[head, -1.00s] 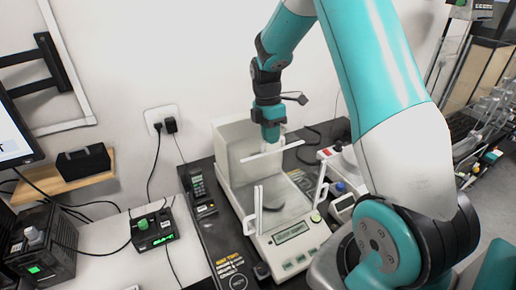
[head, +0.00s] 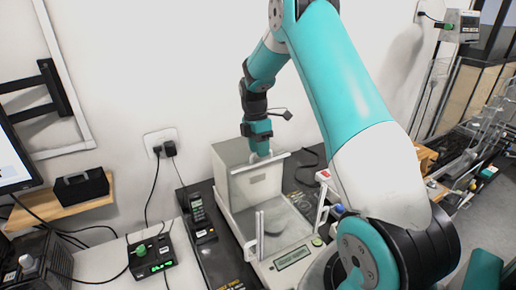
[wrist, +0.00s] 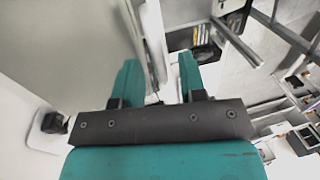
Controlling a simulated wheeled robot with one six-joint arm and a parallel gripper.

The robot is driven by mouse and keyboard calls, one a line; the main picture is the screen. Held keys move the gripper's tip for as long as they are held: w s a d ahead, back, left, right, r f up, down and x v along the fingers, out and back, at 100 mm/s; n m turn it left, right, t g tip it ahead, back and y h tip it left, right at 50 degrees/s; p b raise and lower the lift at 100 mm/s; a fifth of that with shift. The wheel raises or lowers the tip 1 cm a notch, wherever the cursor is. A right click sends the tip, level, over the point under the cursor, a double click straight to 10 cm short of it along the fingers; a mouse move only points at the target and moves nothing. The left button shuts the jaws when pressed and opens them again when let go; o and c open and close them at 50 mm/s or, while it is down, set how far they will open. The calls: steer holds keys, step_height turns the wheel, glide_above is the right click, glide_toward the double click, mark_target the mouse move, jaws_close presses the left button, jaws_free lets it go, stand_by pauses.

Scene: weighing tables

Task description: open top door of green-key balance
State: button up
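The green-key balance (head: 300,251) stands on a dark table, with its green key (head: 317,242) beside the display and a glass box behind. The white handle bar of its top door (head: 241,169) lies across the top of the box, set back from the front side handles. My gripper (head: 262,154) points down at this bar, close behind or over its middle. In the wrist view my gripper (wrist: 157,75) shows two teal fingers standing apart, with pale edges seen between them. Whether the fingers touch the bar is hidden.
White upright side handles stand at the left (head: 260,234) and right (head: 322,206) of the balance. A blue-key device (head: 338,211) is close on its right, partly behind my arm. The wall is close behind.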

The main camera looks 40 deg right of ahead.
steer(key=w+r+b, duration=0.1)
steer(key=w+r, duration=0.2)
steer(key=r, duration=1.4)
steer(key=shift+d, duration=0.4)
steer(key=shift+w+a+b, duration=0.1)
steer(key=shift+b, duration=0.2)
steer(key=s+a+f+m+t+b, duration=0.15)
steer(key=s+a, duration=0.25)
steer(key=a, duration=0.5)
steer(key=s+a+f+m+t+b, duration=0.15)
steer(key=s+a, duration=0.35)
steer(key=a, duration=0.5)
steer(key=s+a+f+m+y+b, duration=0.1)
steer(key=s+a+f+m+b, duration=0.1)
steer(key=s+a, duration=0.5)
steer(key=s+a+f+m+y+b, duration=0.1)
steer(key=s+a+f+m+y, duration=0.1)
steer(key=s+a, duration=0.5)
steer(key=s+f+m, duration=0.1)
steer(key=s+f, duration=0.1)
steer(key=s, duration=0.4)
steer(key=shift+s+a+f+g+y+b, duration=0.15)
steer(key=shift+s+f+g+y+b, duration=0.15)
steer(key=shift+f+g+b, duration=0.1)
